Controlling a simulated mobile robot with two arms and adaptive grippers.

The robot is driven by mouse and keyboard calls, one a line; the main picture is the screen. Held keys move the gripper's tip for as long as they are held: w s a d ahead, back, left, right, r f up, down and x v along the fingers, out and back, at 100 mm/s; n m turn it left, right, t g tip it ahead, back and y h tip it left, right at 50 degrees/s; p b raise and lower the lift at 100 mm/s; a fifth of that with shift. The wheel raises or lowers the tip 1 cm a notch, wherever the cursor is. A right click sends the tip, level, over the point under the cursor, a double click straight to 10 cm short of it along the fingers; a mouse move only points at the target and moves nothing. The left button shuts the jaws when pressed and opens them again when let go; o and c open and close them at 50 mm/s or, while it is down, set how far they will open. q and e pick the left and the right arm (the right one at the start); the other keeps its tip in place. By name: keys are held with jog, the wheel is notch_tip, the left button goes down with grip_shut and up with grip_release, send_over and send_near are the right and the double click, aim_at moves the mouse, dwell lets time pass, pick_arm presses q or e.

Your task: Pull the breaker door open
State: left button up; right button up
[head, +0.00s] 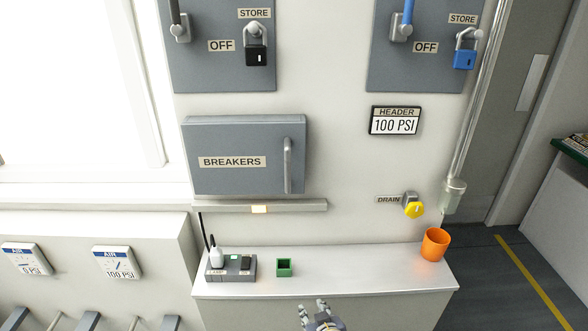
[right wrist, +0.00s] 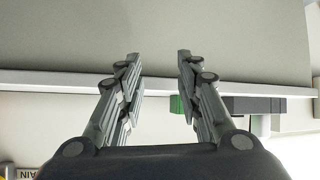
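The breaker door (head: 230,178) is a grey panel labelled BREAKERS on the wall, and it looks closed. Its vertical bar handle (head: 287,165) is on the door's right side. My right gripper (head: 314,306) is at the bottom of the head view, in front of the white shelf and well below the handle. In the right wrist view the two fingers of this gripper (right wrist: 158,58) are spread apart with nothing between them. My left gripper is not in the head view.
Below the door are a ledge (head: 270,206) and a white shelf (head: 330,264). On the shelf are a power strip (head: 231,269), a small green box (head: 284,267) and an orange cup (head: 435,244). A yellow drain knob (head: 413,209) sticks out at right. The wall around the handle is clear.

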jog(key=w+a+r+t, duration=0.1)
jog(key=w+r, duration=0.2)
jog(key=r, duration=0.5)
jog(key=w+a+r+t, duration=0.2)
jog(key=w+r, duration=0.1)
jog(key=r, duration=0.5)
jog(key=m+t+y, duration=0.1)
jog(key=t, duration=0.3)
send_near(288, 165)
jog(key=w+p, duration=0.1)
jog(key=w, duration=0.2)
jog(key=w+a+p, duration=0.1)
jog(key=w, duration=0.2)
jog(key=w+p, duration=0.1)
jog(key=w, duration=0.2)
jog(key=shift+w+a, duration=0.25)
jog(key=shift+w, duration=0.1)
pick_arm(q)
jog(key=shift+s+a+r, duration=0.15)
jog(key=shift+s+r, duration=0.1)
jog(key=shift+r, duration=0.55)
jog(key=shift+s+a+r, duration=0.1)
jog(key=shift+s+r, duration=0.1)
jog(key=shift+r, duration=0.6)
pick_arm(e)
jog(key=shift+w+a, duration=0.15)
jog(key=shift+w, duration=0.35)
jog(key=shift+c, duration=0.4)
grip_shut()
